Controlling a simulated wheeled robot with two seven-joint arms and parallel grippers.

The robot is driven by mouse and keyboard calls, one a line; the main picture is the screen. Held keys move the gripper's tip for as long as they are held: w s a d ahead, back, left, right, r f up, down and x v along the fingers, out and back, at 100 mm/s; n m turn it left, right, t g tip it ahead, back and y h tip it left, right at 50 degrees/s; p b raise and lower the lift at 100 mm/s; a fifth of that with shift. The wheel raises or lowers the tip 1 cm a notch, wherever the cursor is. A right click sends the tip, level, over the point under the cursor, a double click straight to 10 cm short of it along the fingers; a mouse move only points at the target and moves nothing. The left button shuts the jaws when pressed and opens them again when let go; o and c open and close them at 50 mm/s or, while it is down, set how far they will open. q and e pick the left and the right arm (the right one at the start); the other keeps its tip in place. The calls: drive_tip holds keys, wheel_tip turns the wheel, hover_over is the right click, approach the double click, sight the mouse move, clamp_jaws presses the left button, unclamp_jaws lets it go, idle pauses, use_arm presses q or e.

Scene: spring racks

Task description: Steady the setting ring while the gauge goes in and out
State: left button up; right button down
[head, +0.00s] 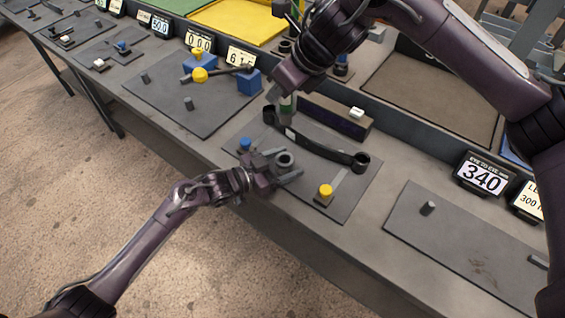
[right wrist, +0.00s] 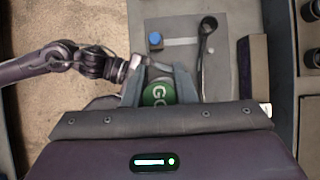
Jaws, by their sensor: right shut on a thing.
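The setting ring (head: 285,159), a small grey ring, sits at the front of a dark mat. My left gripper (head: 282,166) is low over the mat with its fingers on either side of the ring; whether they press on it I cannot tell. My right gripper (head: 287,98) is shut on the gauge (head: 286,106), which has a green body, above the mat's back edge. In the right wrist view the gauge's green end (right wrist: 158,93) lies between the fingers, lettering partly visible. The gauge's lower end is hidden. The left gripper also shows there (right wrist: 128,70), while the ring is hidden.
A black link arm (head: 320,148) lies behind the ring. A blue knob (head: 245,144) and a yellow knob (head: 326,190) flank it on the mat. A dark box (head: 336,118) stands behind.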

use_arm(q)
drive_tip(key=c, duration=1.3)
use_arm(e)
wheel_tip(320, 180, down, 12)
drive_tip(key=n+g+y, duration=0.1)
drive_tip(key=n+g, duration=0.2)
drive_tip(key=n, duration=0.3)
drive_tip(key=shift+s+a+f, duration=0.15)
drive_tip(key=shift+s+f, duration=0.1)
